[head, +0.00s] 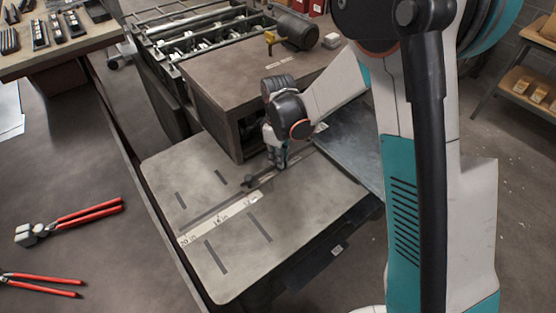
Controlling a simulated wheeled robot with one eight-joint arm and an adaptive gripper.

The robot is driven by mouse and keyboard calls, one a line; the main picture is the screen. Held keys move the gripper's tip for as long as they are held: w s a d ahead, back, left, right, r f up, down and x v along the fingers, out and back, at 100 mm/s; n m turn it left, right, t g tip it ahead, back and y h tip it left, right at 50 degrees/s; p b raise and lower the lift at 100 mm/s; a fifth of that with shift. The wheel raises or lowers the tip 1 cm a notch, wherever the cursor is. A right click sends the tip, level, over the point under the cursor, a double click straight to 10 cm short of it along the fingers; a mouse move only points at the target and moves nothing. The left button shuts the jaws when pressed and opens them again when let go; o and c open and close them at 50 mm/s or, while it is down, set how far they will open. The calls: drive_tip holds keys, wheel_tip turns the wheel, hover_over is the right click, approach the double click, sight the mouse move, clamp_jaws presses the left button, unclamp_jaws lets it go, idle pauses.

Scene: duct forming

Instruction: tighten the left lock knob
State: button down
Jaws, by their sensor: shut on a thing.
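My gripper (276,163) points down at the metal table (305,211), over the far part of the ruled bar (217,221). I cannot tell how tight either knob is.
The brown-topped machine housing (240,90) stands close behind my gripper. A grey sheet (350,147) lies to its right. Red-handled pliers (75,218) lie on the left bench (60,170). The near part of the metal table is clear.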

drive_tip(key=m+b, duration=0.1)
drive_tip(key=m, duration=0.3)
drive_tip(key=shift+w+d+m, duration=0.1)
drive_tip(key=shift+w+m, duration=0.05)
drive_tip(key=shift+m, duration=0.25)
idle(0.4)
drive_tip(key=c, duration=1.7)
unclamp_jaws()
wheel_tip(320, 180, up, 12)
drive_tip(key=shift+d+b, duration=0.1)
drive_tip(key=shift+b, duration=0.2)
